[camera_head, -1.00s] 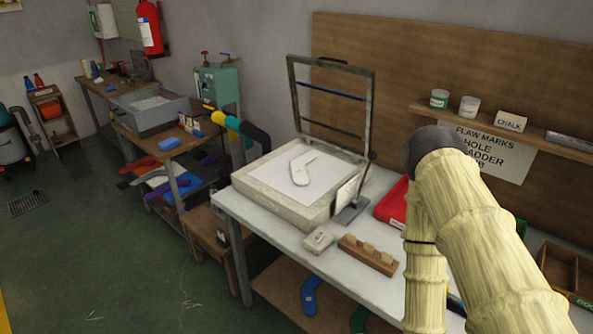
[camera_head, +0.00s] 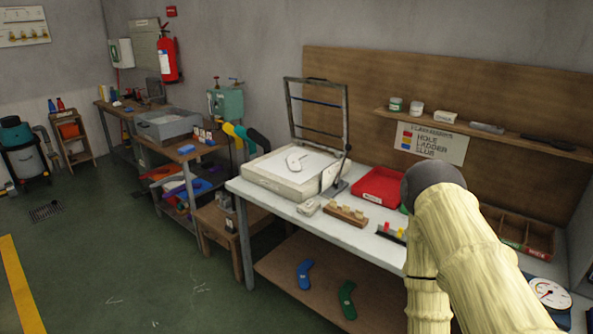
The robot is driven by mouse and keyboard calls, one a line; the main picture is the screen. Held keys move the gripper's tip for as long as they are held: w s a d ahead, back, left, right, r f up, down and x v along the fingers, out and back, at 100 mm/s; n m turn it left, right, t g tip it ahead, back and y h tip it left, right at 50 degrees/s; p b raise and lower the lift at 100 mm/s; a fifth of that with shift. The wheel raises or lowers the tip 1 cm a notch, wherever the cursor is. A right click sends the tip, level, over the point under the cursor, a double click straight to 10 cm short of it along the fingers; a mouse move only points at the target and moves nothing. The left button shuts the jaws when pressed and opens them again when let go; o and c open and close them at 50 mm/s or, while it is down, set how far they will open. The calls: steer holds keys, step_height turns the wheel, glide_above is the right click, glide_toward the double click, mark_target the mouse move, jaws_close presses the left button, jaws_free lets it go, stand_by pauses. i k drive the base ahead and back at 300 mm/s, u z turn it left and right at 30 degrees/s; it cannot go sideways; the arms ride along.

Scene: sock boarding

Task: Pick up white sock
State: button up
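A grey bin (camera_head: 146,132) on the wooden bench farther back holds something pale that I cannot make out. My arm, pale yellow with a dark joint, rises at the lower right in front of the table. My gripper is not in view.
The white table (camera_head: 262,200) also carries a red tray (camera_head: 379,189), a wooden block with pegs (camera_head: 346,215) and a dial gauge (camera_head: 549,293). Blue (camera_head: 305,274) and green (camera_head: 347,299) sock-shaped boards lie on its lower shelf. Green floor (camera_head: 110,265) is open at the left.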

mark_target(294, 164)
steer(key=u, duration=0.65)
steer(key=i, duration=0.5)
steer(key=u, duration=0.75)
steer(key=i, duration=0.75)
steer(key=z, duration=0.55)
steer(key=i, duration=0.75)
steer(key=z, duration=0.8)
